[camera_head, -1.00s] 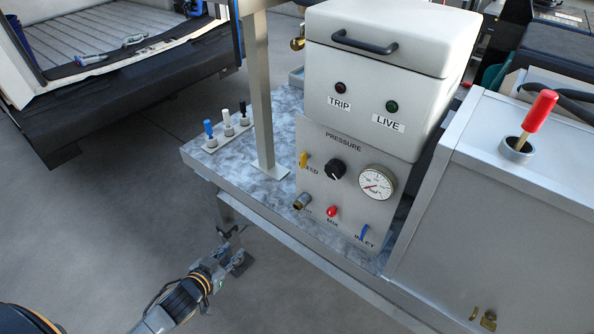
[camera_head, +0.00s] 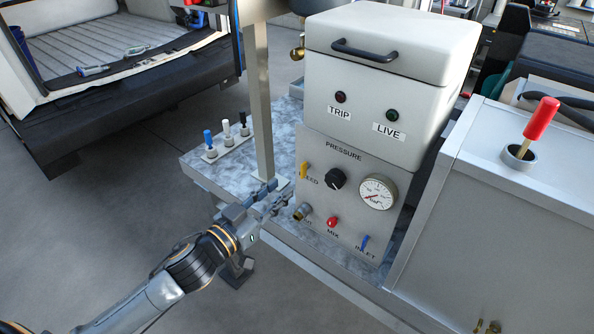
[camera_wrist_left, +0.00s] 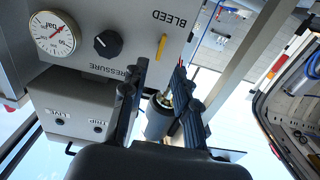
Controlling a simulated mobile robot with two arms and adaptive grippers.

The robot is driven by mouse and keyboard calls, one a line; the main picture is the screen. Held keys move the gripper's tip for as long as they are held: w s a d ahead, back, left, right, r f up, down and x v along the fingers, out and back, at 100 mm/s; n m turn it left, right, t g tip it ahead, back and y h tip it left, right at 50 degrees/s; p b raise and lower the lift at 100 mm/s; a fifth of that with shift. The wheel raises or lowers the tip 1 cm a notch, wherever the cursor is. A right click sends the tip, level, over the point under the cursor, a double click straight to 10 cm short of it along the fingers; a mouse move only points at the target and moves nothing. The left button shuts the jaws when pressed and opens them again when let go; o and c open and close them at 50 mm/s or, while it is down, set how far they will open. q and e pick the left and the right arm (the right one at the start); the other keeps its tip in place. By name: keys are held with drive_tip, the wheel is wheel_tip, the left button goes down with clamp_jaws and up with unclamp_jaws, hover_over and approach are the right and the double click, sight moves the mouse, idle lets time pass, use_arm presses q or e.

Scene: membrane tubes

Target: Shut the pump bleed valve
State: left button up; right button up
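The bleed valve is a yellow lever (camera_head: 303,170) on the upper left of the grey pump panel, beside the partly hidden BLEED label. It stands about upright in the head view. In the wrist view, which is upside down, the yellow lever (camera_wrist_left: 161,47) shows just beyond and between the fingertips. My left gripper (camera_head: 279,194) is just in front of the panel, below and left of the lever. In the wrist view its two dark fingers (camera_wrist_left: 159,72) are apart with nothing held between them. My right gripper is out of view.
A metal post (camera_head: 257,100) stands left of the panel.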

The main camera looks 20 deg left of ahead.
sight(301, 171)
use_arm(q)
drive_tip(key=p+x, duration=0.1)
drive_tip(key=x, duration=0.6)
drive_tip(key=shift+w+d+f, duration=0.1)
drive_tip(key=shift+w, duration=0.15)
clamp_jaws()
